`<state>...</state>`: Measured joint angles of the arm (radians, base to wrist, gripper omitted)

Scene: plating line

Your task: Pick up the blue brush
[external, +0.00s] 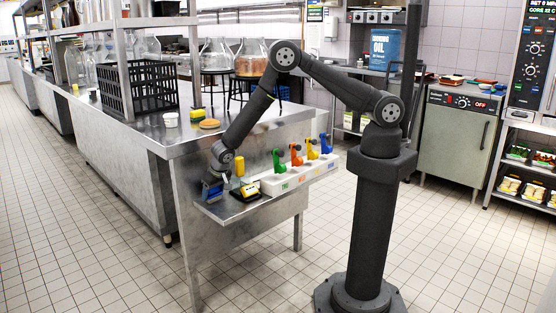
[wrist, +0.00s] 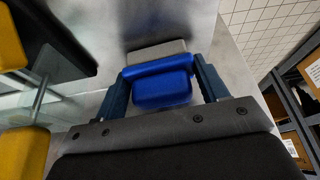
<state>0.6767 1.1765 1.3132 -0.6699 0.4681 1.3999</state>
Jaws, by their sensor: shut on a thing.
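The blue brush (wrist: 160,88) is between the two fingers of my gripper (wrist: 160,85) in the wrist view. It has a blue body and a pale grey part along its far edge. The fingers touch it on both sides, so my gripper is shut on it. In the external view my gripper (external: 212,190) is at the left end of the low steel shelf (external: 222,212), and the blue there is small and partly hidden by the gripper. I cannot tell whether the brush is touching the shelf.
A black-and-yellow item (external: 248,191) and a yellow cylinder (external: 239,165) are just right of my gripper. A white holder (external: 290,181) with green, orange, yellow and blue spray-bottle-like tops stands further right. The steel counter (external: 190,140) rises behind, with a black crate (external: 140,88).

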